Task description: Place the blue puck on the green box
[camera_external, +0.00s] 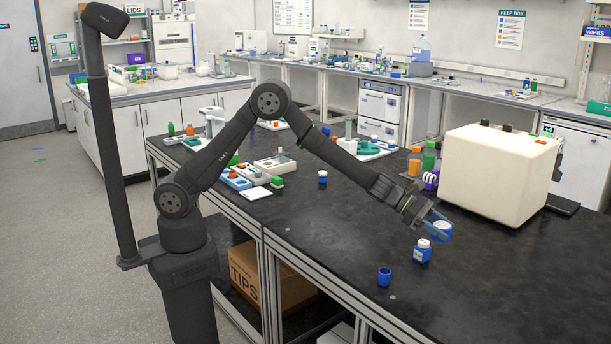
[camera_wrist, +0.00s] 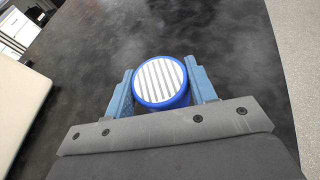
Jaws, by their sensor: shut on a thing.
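The blue puck (camera_wrist: 160,83) has a white, grey-striped top. In the wrist view it sits between the two blue fingers of my gripper (camera_wrist: 162,88), which is shut on it. In the external view my gripper (camera_external: 437,226) is at the right part of the black bench, with the puck (camera_external: 442,232) partly hidden by the fingers. Whether the puck touches the bench is hard to tell. A small green box-like block (camera_external: 277,182) is at the left part of the bench, beside a white tray; I cannot tell for sure that it is the green box.
A blue bottle with a white cap (camera_external: 422,251) stands just in front of my gripper, and a blue cup (camera_external: 384,277) is nearer the front edge. A large cream machine (camera_external: 498,174) is behind right. Orange and green bottles (camera_external: 429,157) stand behind. The bench middle is mostly clear.

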